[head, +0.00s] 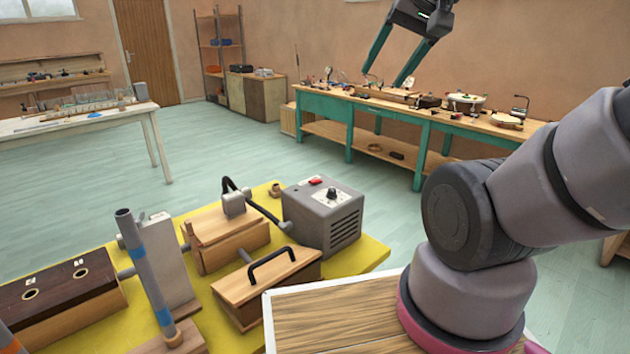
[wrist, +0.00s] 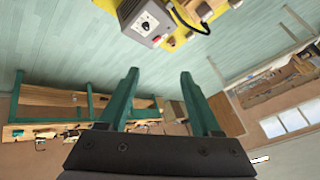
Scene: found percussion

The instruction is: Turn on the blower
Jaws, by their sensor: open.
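The blower looks to be the grey box (head: 323,214) with side vents, standing on the yellow table at the centre of the head view. A red switch (head: 315,181) and a dark round knob are on its sloped top panel. The grey box also shows at the top of the wrist view (wrist: 146,22), upside down, with its dial facing me. My gripper (head: 385,80) is raised high, well above and behind the box in the head view. Its two green fingers are apart with nothing between them. In the wrist view the fingers (wrist: 160,72) point toward the floor and the box, touching neither.
The yellow table (head: 366,256) also holds a wooden box with a black handle (head: 270,268), a leaning grey tube (head: 142,265) and a dark wooden box (head: 62,295). A green workbench (head: 385,112) with small items stands behind. Floor between them is clear.

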